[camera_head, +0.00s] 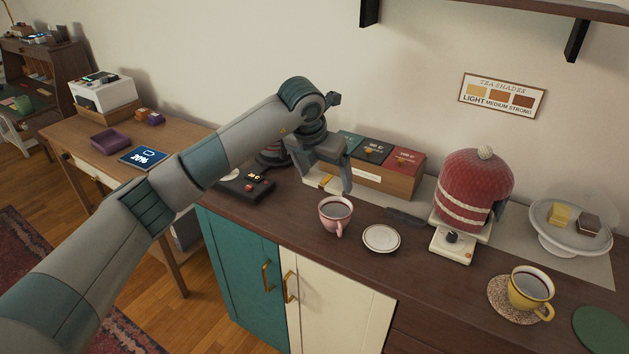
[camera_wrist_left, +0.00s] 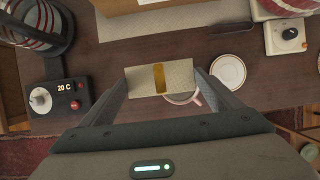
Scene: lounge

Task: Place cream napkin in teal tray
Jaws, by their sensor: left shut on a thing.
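My left gripper (camera_head: 324,180) is above the back of the dark wooden counter, in front of the tea box. It is shut on the cream napkin (camera_head: 315,180), a flat pale rectangle with a golden band. In the left wrist view the napkin (camera_wrist_left: 140,80) spans between the two fingers (camera_wrist_left: 160,88) and covers part of the pink cup behind it. Whether it touches the counter is unclear. I cannot make out a teal tray in either view. My right gripper is not in view.
The pink cup (camera_head: 335,212) and a white saucer (camera_head: 381,238) stand near the counter's front edge. The wooden tea box (camera_head: 388,178) is behind. A red-covered pot (camera_head: 474,192), yellow cup (camera_head: 530,290), cake stand (camera_head: 570,240) and green disc (camera_head: 601,330) are to the right.

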